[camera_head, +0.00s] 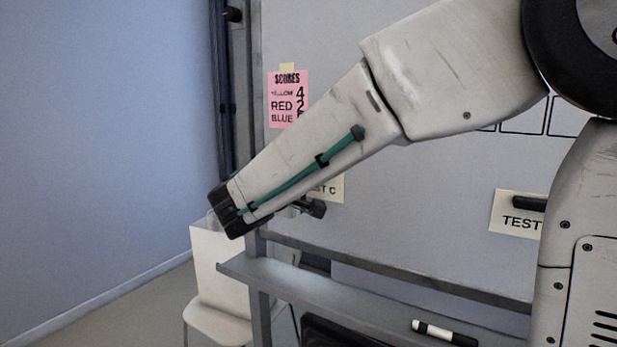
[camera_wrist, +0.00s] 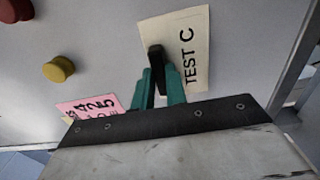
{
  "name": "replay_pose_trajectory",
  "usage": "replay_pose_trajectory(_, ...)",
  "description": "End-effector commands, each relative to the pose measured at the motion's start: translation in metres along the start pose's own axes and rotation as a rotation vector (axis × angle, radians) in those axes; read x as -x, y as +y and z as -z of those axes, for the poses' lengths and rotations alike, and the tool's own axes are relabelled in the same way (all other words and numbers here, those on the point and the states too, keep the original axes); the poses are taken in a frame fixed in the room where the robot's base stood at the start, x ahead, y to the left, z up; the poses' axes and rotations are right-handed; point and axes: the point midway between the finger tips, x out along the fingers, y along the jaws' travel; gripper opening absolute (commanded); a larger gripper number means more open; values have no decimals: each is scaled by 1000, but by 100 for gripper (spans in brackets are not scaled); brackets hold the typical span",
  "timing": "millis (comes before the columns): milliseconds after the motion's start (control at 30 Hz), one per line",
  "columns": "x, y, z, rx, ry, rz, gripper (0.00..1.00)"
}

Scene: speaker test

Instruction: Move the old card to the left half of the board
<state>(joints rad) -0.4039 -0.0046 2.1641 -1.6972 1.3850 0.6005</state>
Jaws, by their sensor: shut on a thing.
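A cream card reading TEST C (camera_wrist: 198,45) lies flat against the grey whiteboard (camera_wrist: 95,30). In the head view most of this card (camera_head: 335,188) is hidden behind my forearm, near the board's left edge. My gripper (camera_wrist: 160,82) has green fingers shut on a black bar-shaped magnet (camera_wrist: 155,58) at the card's edge. In the head view, my gripper (camera_head: 301,206) is mostly hidden by the arm. A second cream card reading TEST (camera_head: 518,222), its rest hidden by my body, is on the board at right, with a black bar magnet (camera_head: 529,204). I cannot tell which card is old.
A pink SCORES sheet (camera_head: 287,98) hangs at the board's upper left. A red knob (camera_wrist: 19,9) and a yellow knob (camera_wrist: 58,69) sit on the board. A white chair (camera_head: 217,322) stands at left.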

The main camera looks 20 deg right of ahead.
Motion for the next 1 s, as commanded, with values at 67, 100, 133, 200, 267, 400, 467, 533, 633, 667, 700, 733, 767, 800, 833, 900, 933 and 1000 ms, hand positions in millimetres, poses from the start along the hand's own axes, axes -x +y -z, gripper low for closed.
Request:
replay_pose_trajectory(67, -1, 0, 0, 0, 0, 0, 0)
replay_pose_trajectory(100, -2, 0, 0, 0, 0, 0, 0)
replay_pose_trajectory(133, -1, 0, 0, 0, 0, 0, 0)
replay_pose_trajectory(200, -1, 0, 0, 0, 0, 0, 0)
replay_pose_trajectory(267, -1, 0, 0, 0, 0, 0, 0)
replay_pose_trajectory(400, -1, 0, 0, 0, 1, 0, 39)
replay_pose_trajectory(467, -1, 0, 0, 0, 1, 0, 39)
replay_pose_trajectory(533, -1, 0, 0, 0, 0, 0, 39)
replay_pose_trajectory(633, -1, 0, 0, 0, 0, 0, 48)
replay_pose_trajectory(667, -1, 0, 0, 0, 0, 0, 56)
replay_pose_trajectory(700, -1, 0, 0, 0, 0, 0, 57)
replay_pose_trajectory(733, -1, 0, 0, 0, 0, 0, 57)
replay_pose_trajectory(767, -1, 0, 0, 0, 0, 0, 57)
replay_pose_trajectory(800, -1, 0, 0, 0, 0, 0, 57)
replay_pose_trajectory(833, -1, 0, 0, 0, 0, 0, 57)
replay_pose_trajectory(900, -1, 0, 0, 0, 0, 0, 57)
replay_pose_trajectory(933, -1, 0, 0, 0, 1, 0, 57)
replay_pose_trajectory(1000, 1, 0, 0, 0, 1, 0, 57)
